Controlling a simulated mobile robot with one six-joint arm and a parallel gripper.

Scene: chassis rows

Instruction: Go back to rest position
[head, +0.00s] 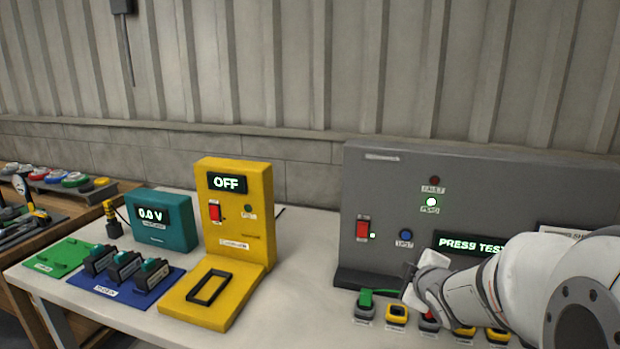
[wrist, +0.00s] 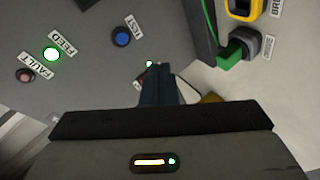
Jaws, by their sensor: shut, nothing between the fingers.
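My gripper (head: 412,290) is in front of the grey test panel (head: 395,180), low near its front, with my white arm reaching in from the right. In the wrist view my gripper's dark fingers (wrist: 160,78) are together with nothing between them. Their tips point at the panel face, near a small green light; whether they touch it I cannot tell.
Several coloured sockets stand along the panel's front; a green plug with a cable (head: 365,298) sits in the leftmost. Left are a yellow station (head: 240,240) reading OFF, a teal meter (head: 160,222) reading 0.0 V, a blue tray (head: 105,290) and a green mat (head: 45,262).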

